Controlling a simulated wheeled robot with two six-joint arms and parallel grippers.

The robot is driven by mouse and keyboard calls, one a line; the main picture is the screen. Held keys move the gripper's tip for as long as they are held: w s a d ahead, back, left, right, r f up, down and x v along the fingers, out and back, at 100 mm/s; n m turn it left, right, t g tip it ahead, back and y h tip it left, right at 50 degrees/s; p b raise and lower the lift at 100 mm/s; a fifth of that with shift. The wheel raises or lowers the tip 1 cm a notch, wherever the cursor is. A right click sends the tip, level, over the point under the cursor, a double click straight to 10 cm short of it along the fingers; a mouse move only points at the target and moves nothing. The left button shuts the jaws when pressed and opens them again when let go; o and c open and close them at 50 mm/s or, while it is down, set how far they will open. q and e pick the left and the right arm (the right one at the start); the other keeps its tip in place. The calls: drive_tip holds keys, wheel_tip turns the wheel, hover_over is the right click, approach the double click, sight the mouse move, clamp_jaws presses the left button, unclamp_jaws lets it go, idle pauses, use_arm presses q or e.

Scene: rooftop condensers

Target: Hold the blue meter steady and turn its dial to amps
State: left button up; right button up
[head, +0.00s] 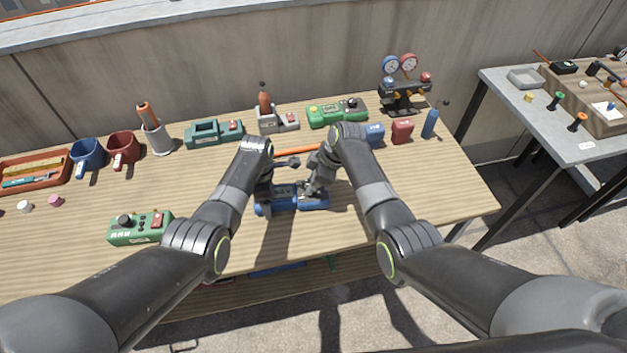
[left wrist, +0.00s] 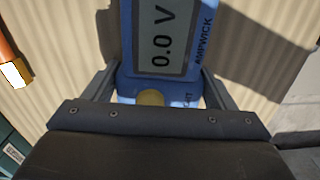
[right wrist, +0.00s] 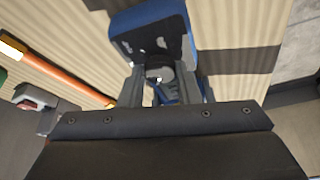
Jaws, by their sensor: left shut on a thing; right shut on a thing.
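The blue meter (head: 290,203) lies on the wooden table, between and under my two grippers. In the left wrist view its display (left wrist: 167,35) reads 0.0 V, beside the word AMPWICK. My left gripper (head: 267,192) is shut on the meter's body at its left part, one finger on each side. My right gripper (head: 318,188) is shut at the meter's right part. In the right wrist view a grey round piece, apparently the dial (right wrist: 160,74), sits between its fingers, and the blue body (right wrist: 150,25) extends beyond them. The dial's pointer and markings are not readable.
An orange rod (head: 297,149) lies just behind the grippers. A green device (head: 140,229) sits to the left. Along the back stand mugs (head: 123,150), a teal device (head: 213,133), another green device (head: 337,113) and a gauge set (head: 403,85). The table's right front is clear.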

drive_tip(key=shift+s+m+t+h, duration=0.1)
drive_tip(key=shift+m+t+h, duration=0.3)
drive_tip(key=shift+m, duration=1)
drive_tip(key=shift+s+m+t+h, duration=0.1)
drive_tip(key=shift+m+t, duration=0.5)
drive_tip(key=shift+m, duration=0.8)
drive_tip(key=o, duration=1)
drive_tip(key=shift+a, duration=0.1)
drive_tip(key=shift+r, duration=0.1)
drive_tip(key=v, duration=1.1)
drive_tip(key=shift+s+r, duration=0.2)
drive_tip(key=shift+r, duration=0.15)
